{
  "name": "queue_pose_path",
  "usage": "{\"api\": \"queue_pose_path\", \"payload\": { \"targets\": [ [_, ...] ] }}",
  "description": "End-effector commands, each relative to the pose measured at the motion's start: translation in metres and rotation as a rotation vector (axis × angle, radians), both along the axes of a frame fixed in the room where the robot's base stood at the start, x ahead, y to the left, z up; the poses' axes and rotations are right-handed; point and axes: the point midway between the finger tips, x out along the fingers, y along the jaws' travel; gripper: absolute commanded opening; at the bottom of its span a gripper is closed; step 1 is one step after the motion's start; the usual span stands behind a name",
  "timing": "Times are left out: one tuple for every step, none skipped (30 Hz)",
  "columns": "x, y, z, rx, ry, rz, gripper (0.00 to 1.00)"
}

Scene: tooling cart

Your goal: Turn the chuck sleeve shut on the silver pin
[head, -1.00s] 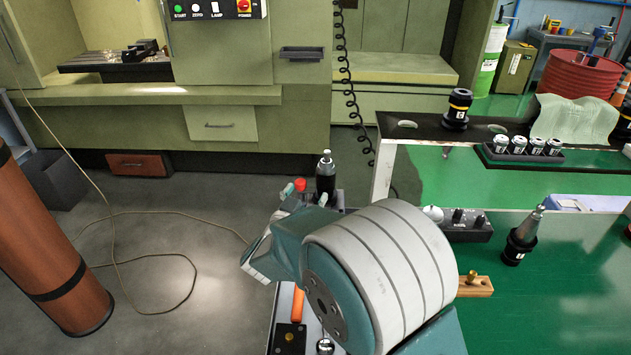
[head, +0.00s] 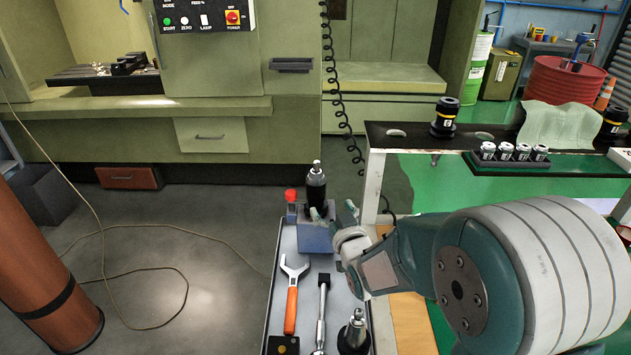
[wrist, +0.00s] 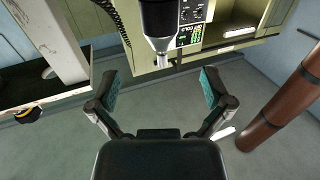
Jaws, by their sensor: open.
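The chuck (head: 315,193), a black upright cylinder, stands in a blue-grey block (head: 314,240) at the far end of the narrow cart. The silver pin (head: 316,167) sticks up from its top. My gripper (head: 334,212) is just in front and to the right of the chuck, its fingers spread and empty. The wrist view is upside down: the black chuck (wrist: 158,16) hangs from the top edge with its silver end pointing down. It lies beyond my open fingers (wrist: 160,88), roughly in line with the gap. Whether any finger touches it, I cannot tell.
A red-capped item (head: 291,196) stands close left of the chuck. An orange-handled wrench (head: 291,305), a chrome tool (head: 322,310) and a silver-topped holder (head: 355,335) occupy the cart's near part. The table with the black shelf (head: 400,137) stands right.

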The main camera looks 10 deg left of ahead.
Motion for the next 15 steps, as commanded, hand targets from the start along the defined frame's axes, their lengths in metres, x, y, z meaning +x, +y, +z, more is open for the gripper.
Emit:
{"api": "queue_pose_path", "payload": {
  "targets": [
    [0.0, 0.0, -0.001, -0.002, 0.002, 0.005, 1.0],
    [0.001, 0.0, -0.001, -0.003, 0.004, 0.006, 1.0],
    [0.003, 0.002, -0.001, -0.003, 0.005, 0.007, 1.0],
    [0.005, 0.003, -0.002, -0.003, 0.005, 0.008, 1.0],
    [0.008, 0.005, -0.001, -0.003, 0.004, 0.008, 1.0],
    [0.013, 0.008, -0.001, -0.003, 0.003, 0.008, 1.0],
    [0.017, 0.011, -0.001, -0.002, 0.002, 0.008, 1.0],
    [0.021, 0.013, -0.002, -0.003, 0.003, 0.008, 1.0],
    [0.028, 0.017, -0.001, -0.003, 0.003, 0.008, 1.0],
    [0.032, 0.02, -0.001, -0.002, 0.002, 0.008, 1.0],
    [0.037, 0.023, -0.002, -0.003, 0.003, 0.008, 1.0],
    [0.043, 0.027, -0.001, -0.003, 0.003, 0.008, 1.0],
    [0.048, 0.03, -0.002, -0.003, 0.003, 0.008, 1.0],
    [0.052, 0.033, -0.002, -0.002, 0.002, 0.008, 1.0],
    [0.058, 0.036, -0.001, -0.002, 0.003, 0.007, 1.0]
  ]
}}
